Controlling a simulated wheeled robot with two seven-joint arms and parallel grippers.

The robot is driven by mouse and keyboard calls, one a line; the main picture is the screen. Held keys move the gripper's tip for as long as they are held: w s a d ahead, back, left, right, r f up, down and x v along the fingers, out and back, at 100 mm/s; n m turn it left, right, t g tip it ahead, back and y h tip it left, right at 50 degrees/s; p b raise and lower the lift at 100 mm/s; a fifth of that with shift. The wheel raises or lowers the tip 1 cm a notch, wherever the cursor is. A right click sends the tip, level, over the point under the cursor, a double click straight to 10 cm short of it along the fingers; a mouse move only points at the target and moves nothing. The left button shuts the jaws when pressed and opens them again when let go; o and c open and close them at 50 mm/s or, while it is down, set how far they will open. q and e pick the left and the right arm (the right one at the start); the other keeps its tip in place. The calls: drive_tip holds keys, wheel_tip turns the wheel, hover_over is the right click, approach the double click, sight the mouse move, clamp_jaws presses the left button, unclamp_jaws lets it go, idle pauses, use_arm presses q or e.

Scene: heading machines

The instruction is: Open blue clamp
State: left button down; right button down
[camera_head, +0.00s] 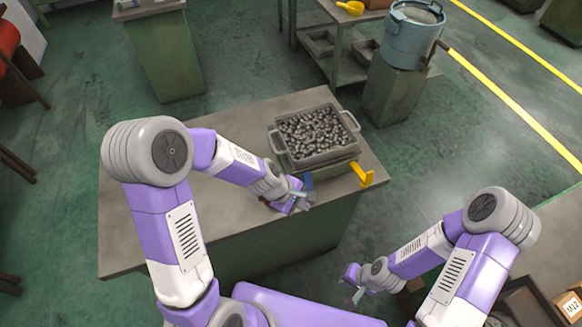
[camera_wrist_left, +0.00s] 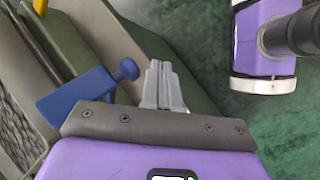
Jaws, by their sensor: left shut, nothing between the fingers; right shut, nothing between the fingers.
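The blue clamp (camera_head: 307,182) is at the front edge of the grey workbench, beside the crate's stand. My left gripper (camera_head: 301,204) is just in front of it, near the bench edge. In the left wrist view the blue clamp (camera_wrist_left: 75,97) shows a flat arm and a round knob (camera_wrist_left: 126,70). The shut left fingers (camera_wrist_left: 163,82) are to the right of the knob, apart from it and empty. Part of the clamp is hidden behind the gripper's body. My right gripper (camera_head: 357,290) is shut and empty, low in front of the bench.
A grey crate (camera_head: 279,141) of metal parts stands on the workbench (camera_head: 150,220). A yellow clamp (camera_head: 362,174) is at its right front corner. The left part of the bench top is clear. A blue bucket (camera_head: 410,38) stands on a pedestal behind.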

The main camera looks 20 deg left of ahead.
idle(0.8)
use_arm(q)
drive_tip(key=shift+w+a, duration=0.45)
drive_tip(key=shift+w, duration=0.2)
drive_tip(key=s+p+v, duration=0.2)
drive_tip(key=p+v, duration=0.2)
drive_tip(key=v, duration=0.9)
drive_tip(key=shift+s+d+f+p, duration=0.2)
drive_tip(key=shift+s+f+p, duration=0.1)
drive_tip(key=shift+p, duration=0.1)
